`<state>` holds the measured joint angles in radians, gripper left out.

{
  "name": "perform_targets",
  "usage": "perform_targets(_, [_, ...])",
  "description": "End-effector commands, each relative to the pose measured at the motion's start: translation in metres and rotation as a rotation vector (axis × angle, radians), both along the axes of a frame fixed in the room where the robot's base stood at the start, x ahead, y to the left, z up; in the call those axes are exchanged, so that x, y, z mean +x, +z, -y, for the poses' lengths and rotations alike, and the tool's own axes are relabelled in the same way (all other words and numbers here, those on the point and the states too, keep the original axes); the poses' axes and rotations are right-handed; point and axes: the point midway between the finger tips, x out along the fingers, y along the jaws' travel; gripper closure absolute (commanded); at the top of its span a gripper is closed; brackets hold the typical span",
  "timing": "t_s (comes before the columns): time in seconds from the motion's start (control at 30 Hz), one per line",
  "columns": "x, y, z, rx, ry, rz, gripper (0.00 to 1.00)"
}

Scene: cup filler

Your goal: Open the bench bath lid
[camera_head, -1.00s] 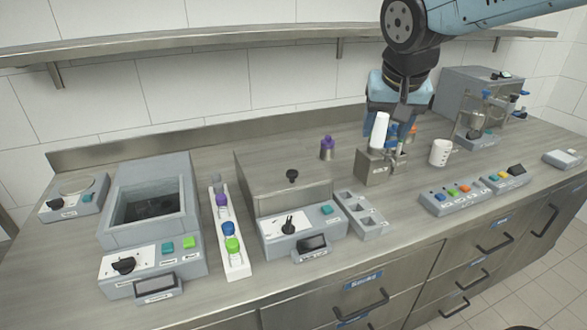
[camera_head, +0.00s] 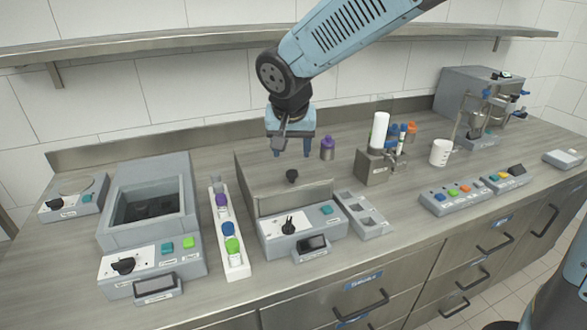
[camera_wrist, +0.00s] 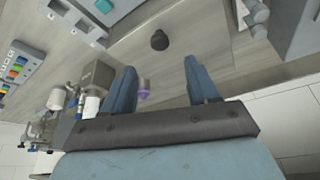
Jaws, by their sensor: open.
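The bench bath (camera_head: 330,230) stands in the middle of the bench, with a dial, a teal button and a small display on its front. Its flat metal lid (camera_head: 262,182) is shut and has a round black knob (camera_head: 292,176) on top. My gripper (camera_head: 291,153) is open and empty, pointing down above and slightly behind the knob. In the wrist view the knob (camera_wrist: 160,40) shows beyond the two blue fingertips (camera_wrist: 160,72), roughly centred between them and apart from both.
An open bath (camera_head: 150,240) stands at left, beside a white rack (camera_head: 238,262) of capped vials. A purple-capped bottle (camera_head: 327,148) stands close right of my gripper. A grey compartment tray (camera_head: 362,214) and a metal holder (camera_head: 372,168) with a white tube are further right.

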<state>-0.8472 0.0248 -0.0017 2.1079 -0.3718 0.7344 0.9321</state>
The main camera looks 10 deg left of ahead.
Motion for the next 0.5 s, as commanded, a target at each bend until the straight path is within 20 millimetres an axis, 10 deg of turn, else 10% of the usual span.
perform_targets(0.5, [0.028,-0.071,-0.005,-0.001,0.001,-0.001,0.41])
